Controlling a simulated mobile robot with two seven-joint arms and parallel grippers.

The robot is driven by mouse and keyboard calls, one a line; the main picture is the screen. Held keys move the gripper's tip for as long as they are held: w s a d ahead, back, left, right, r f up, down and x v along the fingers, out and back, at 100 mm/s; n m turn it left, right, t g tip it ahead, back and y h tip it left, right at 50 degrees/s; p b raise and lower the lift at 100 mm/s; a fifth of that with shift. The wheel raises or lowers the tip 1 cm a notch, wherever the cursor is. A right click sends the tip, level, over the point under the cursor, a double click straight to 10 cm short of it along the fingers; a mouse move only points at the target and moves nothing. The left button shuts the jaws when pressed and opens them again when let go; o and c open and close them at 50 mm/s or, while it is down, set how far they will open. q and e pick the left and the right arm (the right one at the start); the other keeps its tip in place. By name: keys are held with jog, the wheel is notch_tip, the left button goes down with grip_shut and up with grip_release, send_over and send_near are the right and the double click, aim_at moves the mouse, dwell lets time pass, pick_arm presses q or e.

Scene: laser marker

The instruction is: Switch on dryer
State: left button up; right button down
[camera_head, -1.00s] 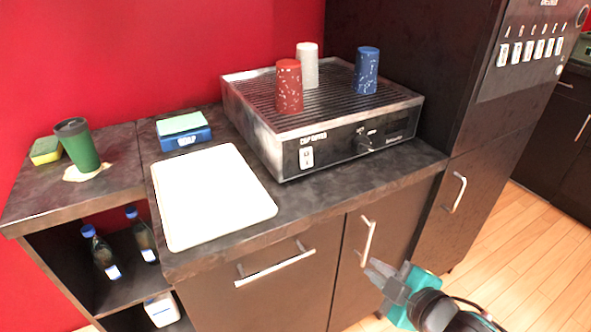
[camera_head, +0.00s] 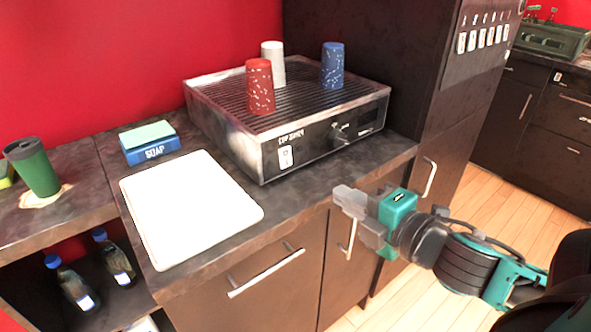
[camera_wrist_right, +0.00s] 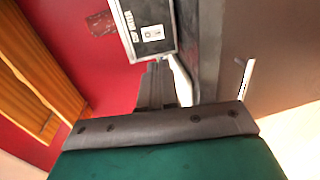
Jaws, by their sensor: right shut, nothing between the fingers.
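The cup dryer (camera_head: 318,140) is a low dark box with a ribbed top, standing on the dark counter. Its front panel carries a white rocker switch (camera_head: 286,157) on the left and a dark knob (camera_head: 340,133) to the right. My right gripper (camera_head: 342,198) is shut and empty, in front of the counter edge, below and apart from the dryer's front. In the right wrist view the dryer's panel (camera_wrist_right: 149,14) shows at the top with its white switch (camera_wrist_right: 152,33), beyond the fingers (camera_wrist_right: 157,85). My left gripper is not in view.
Red, white and blue cups (camera_head: 332,65) stand upside down on the dryer. A white tray (camera_head: 190,210) lies left of it, with a blue soap box (camera_head: 149,142) behind. A green cup (camera_head: 35,168) stands in a spill at the left. Cabinet handles (camera_head: 429,177) protrude below.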

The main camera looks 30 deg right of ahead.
jog(key=b, duration=0.5)
send_near(286, 165)
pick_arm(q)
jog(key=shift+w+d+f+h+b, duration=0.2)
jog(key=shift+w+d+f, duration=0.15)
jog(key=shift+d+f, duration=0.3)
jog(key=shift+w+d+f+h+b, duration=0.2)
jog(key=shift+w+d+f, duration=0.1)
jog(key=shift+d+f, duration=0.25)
pick_arm(e)
jog(key=shift+w+a+f, duration=0.1)
jog(key=shift+w+f, duration=0.1)
jog(key=shift+w, duration=0.9)
jog(key=shift+w+a+f, duration=0.1)
jog(key=shift+w+f, duration=0.05)
jog(key=shift+w, duration=1)
jog(key=shift+w+a+f, duration=0.1)
jog(key=shift+w+f, duration=0.1)
jog(key=shift+w, duration=0.9)
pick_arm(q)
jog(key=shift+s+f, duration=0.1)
pick_arm(e)
jog(key=shift+w+f+b, duration=0.15)
jog(key=shift+f+b, duration=0.2)
jog(key=shift+b, duration=0.35)
jog(key=shift+r+t, duration=0.25)
jog(key=shift+t, duration=0.05)
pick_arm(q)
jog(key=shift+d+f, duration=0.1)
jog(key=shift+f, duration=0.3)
